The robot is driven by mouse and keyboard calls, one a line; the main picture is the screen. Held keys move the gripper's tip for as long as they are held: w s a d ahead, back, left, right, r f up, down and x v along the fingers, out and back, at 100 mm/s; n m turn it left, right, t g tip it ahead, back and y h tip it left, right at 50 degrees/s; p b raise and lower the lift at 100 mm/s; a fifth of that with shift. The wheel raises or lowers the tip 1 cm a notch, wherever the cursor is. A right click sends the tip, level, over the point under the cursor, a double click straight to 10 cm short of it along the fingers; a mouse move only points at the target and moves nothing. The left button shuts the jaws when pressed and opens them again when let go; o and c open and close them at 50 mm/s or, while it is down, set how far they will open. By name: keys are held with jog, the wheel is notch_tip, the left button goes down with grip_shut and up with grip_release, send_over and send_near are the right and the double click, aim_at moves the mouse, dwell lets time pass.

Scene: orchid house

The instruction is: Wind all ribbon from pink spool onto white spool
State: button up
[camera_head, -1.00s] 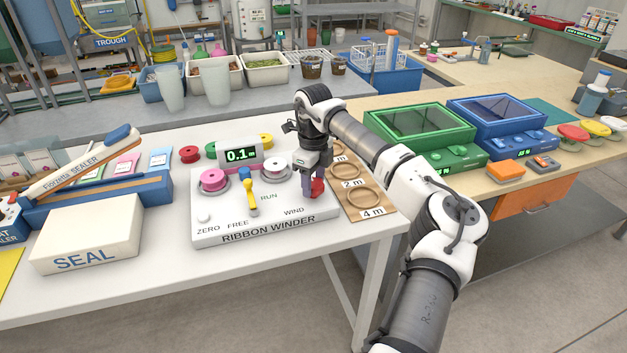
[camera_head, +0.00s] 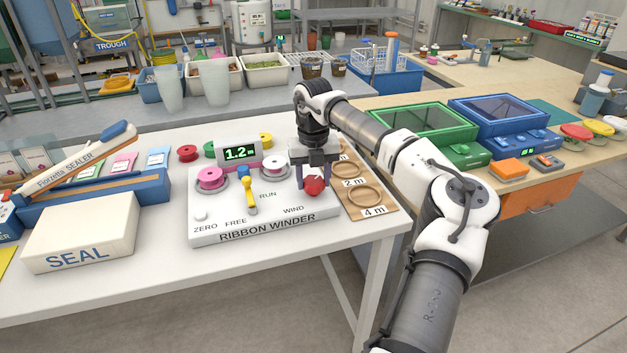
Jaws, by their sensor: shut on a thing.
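The white ribbon winder (camera_head: 265,225) stands on the white table. The pink spool (camera_head: 211,178) sits on its left side, and the white spool (camera_head: 274,166) sits to the right of it. Between them is a lever with a yellow handle (camera_head: 251,203) and a blue part. The green display (camera_head: 240,153) reads 1.2 m. My gripper (camera_head: 315,184) is at the right end of the winder, shut on the red knob (camera_head: 315,187) above the word WIND.
Red, green and yellow spools (camera_head: 187,153) stand behind the winder. A wooden board (camera_head: 375,213) with rings marked 2 m and 4 m lies to the right. A SEAL box (camera_head: 80,230) and a sealer (camera_head: 110,190) stand to the left.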

aim_at(313, 180)
jog(key=m+b, duration=0.1)
jog(key=m, duration=0.4)
jog(key=shift+m, duration=0.3)
jog(key=m+b, duration=0.2)
jog(key=m, duration=0.3)
jog(key=shift+m, duration=0.4)
jog(key=o, duration=1)
jog(key=shift+c, duration=0.2)
jog(key=shift+r, duration=0.15)
notch_tip(313, 180, up, 14)
jog(key=b, duration=0.1)
jog(key=shift+f, duration=0.2)
